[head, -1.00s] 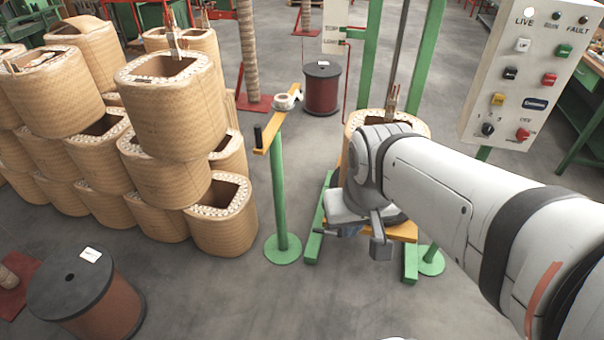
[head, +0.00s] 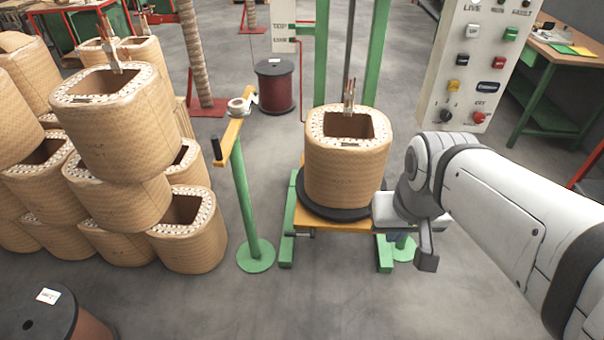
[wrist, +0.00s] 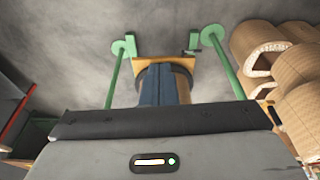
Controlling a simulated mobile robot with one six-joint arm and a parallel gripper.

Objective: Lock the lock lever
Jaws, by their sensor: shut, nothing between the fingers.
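A wound coil (head: 345,170) stands upright on a dark round turntable (head: 318,208) over a yellow platform (head: 325,226). A small grey bar (head: 299,233) juts from the platform's left side; I cannot tell if it is the lock lever or its position. My gripper (head: 400,212) is right of the turntable, near its edge; its fingertips are not clear there. In the wrist view the blue-grey fingers of my gripper (wrist: 164,70) are together and empty, pointing toward the stand. They hide part of the coil and platform.
A green post (head: 244,205) with a yellow arm stands left of the turntable. Stacked coils (head: 120,140) fill the left side. A control panel (head: 475,65) hangs at upper right.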

